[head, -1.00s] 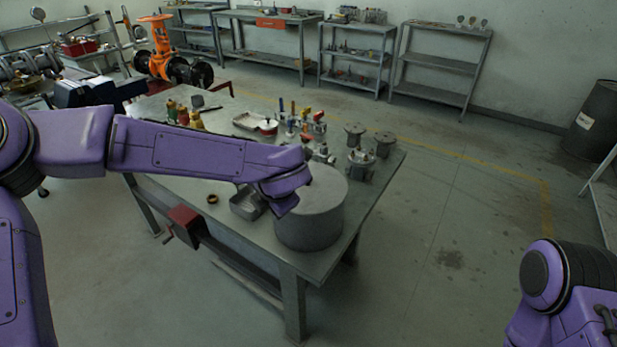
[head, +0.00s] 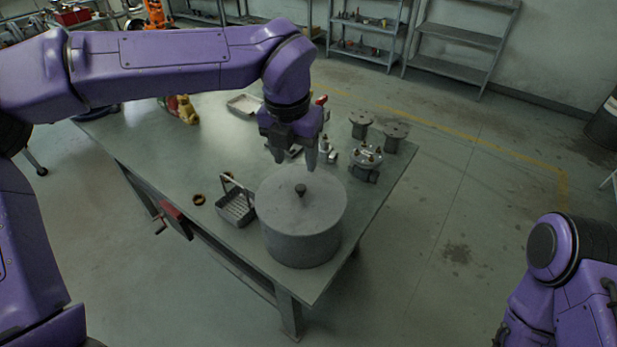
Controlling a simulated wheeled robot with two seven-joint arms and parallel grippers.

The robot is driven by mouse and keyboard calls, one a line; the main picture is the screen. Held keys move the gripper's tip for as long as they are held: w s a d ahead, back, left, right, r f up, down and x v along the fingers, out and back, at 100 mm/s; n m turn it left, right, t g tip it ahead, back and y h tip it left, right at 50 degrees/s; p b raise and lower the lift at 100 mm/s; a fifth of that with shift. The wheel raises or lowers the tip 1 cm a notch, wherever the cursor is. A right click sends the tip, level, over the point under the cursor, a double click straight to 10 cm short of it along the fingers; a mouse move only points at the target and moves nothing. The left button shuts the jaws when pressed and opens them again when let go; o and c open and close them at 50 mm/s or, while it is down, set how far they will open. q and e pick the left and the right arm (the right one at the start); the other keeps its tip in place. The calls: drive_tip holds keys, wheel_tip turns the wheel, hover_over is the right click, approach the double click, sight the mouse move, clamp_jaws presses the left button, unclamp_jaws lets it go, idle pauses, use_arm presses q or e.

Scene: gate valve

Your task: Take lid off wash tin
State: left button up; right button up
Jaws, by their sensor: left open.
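The wash tin (head: 302,241) is a wide grey cylinder near the front right corner of the workbench. Its flat grey lid (head: 325,197) is on top, with a small dark knob (head: 301,190) in the middle. My left gripper (head: 295,164) points down above the far edge of the lid, a little behind the knob. Its fingers are apart with nothing between them. My right arm shows at the lower right, but its gripper is out of the picture.
A brass ring (head: 199,199) lies farther left. Grey flanged parts (head: 365,163) stand behind the tin to the right. A red-ended vise (head: 173,213) is on the front edge.

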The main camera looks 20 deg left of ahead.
sight(301, 187)
use_arm(q)
drive_tip(key=f, duration=0.3)
drive_tip(key=f+p, duration=0.1)
drive_tip(key=f, duration=0.1)
drive_tip(key=shift+w, duration=0.35)
drive_tip(key=f, duration=0.1)
drive_tip(key=w+f+p, duration=0.1)
drive_tip(key=f, duration=0.2)
drive_tip(key=shift+w+f+p, duration=0.15)
drive_tip(key=shift+w+p, duration=0.2)
drive_tip(key=shift+f, duration=0.45)
clamp_jaws()
use_arm(e)
drive_tip(key=r, duration=0.2)
drive_tip(key=shift+w+r, duration=0.2)
drive_tip(key=shift+r, duration=0.2)
